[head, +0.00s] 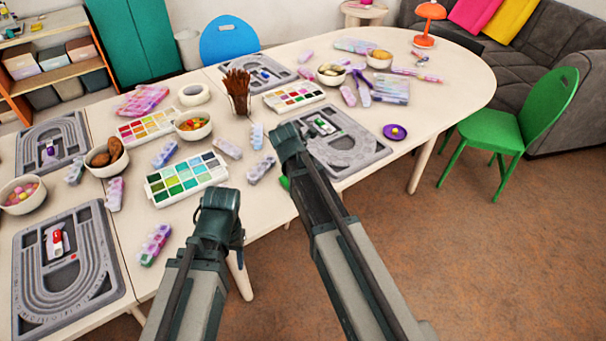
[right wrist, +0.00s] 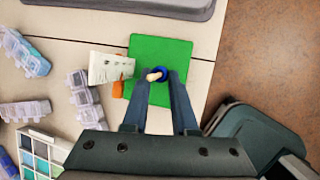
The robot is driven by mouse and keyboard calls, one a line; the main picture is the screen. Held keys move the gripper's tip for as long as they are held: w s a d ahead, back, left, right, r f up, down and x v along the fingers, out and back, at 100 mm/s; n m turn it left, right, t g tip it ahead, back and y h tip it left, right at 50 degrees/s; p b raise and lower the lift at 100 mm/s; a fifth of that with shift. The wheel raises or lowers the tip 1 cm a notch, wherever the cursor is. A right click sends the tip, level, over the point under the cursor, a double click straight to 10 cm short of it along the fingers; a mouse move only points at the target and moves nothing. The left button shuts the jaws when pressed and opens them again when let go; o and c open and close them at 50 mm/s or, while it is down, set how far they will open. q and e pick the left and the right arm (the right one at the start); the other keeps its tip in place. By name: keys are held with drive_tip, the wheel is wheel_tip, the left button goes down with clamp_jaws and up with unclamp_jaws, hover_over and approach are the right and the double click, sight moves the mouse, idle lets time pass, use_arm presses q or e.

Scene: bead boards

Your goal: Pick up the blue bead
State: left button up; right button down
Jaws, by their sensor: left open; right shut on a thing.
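The blue bead (right wrist: 162,72) is between the fingertips of my right gripper (right wrist: 159,77) in the right wrist view, which is shut on it. A small pale piece (right wrist: 153,76) shows against the bead; I cannot tell what it is. Behind the bead is a flat green square (right wrist: 160,48) on the table; the gap to it is unclear. In the head view my right arm hides the bead, and only a green edge (head: 284,183) shows beside it. My left gripper (head: 221,199) is open at the table's front edge, its fingers mostly hidden.
A white card (right wrist: 108,68) and an orange piece (right wrist: 118,89) lie beside the green square. Grey bead boards (head: 343,150), a paint palette (head: 187,178), bead boxes (head: 261,168) and bowls (head: 193,123) crowd the table. A purple dish (head: 395,132) stands near the right edge.

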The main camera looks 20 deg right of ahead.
drive_tip(key=shift+r, duration=0.1)
wheel_tip(320, 180, up, 10)
drive_tip(key=p, duration=1)
